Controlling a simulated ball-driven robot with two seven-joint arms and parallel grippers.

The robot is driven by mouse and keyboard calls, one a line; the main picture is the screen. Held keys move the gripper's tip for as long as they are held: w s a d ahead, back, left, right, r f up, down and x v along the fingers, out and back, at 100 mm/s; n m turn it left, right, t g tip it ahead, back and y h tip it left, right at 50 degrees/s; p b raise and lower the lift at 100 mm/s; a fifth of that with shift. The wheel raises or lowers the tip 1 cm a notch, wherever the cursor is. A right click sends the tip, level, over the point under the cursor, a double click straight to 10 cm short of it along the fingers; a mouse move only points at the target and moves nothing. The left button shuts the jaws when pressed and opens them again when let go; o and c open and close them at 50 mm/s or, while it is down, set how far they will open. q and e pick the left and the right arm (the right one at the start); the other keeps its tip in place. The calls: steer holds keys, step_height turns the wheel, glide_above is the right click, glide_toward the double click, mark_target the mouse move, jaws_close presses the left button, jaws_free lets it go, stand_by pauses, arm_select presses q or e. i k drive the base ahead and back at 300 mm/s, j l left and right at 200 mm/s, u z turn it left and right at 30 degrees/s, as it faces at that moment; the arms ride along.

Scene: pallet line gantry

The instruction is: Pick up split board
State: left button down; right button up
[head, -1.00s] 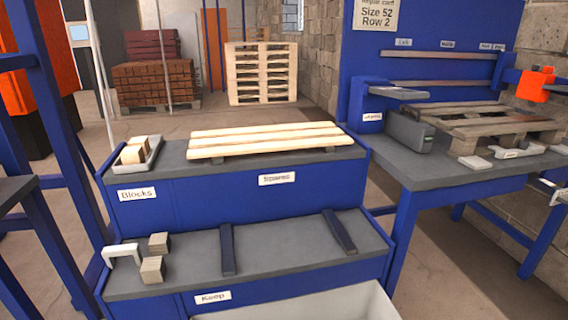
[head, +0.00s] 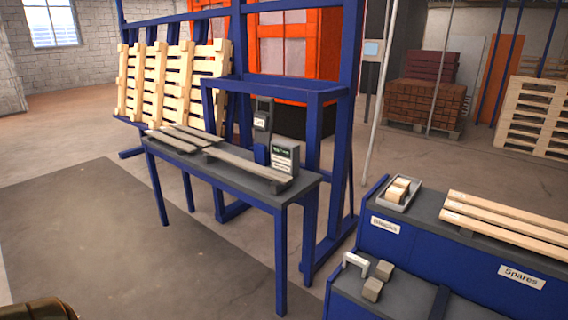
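Several weathered grey boards lie on the dark top of a blue-legged table (head: 220,190) in the middle of the view. Two shorter boards lie side by side at its left end, one nearer (head: 172,142) and one farther (head: 197,135). A longer grey board (head: 248,164) lies along the front edge toward the right. I cannot tell from here which of them is split. Neither of my grippers is in view. A dark brownish rounded part shows at the bottom left corner, too cropped to make out.
A dark device (head: 262,125) and a small labelled box (head: 285,158) stand on the table. Pale pallets (head: 165,85) lean on a blue rack behind. The blue Spares stand (head: 440,245) with pale boards (head: 510,220) is at right. Floor left of the table is clear.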

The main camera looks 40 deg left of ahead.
mark_target(276, 176)
steer(key=u, duration=1.6)
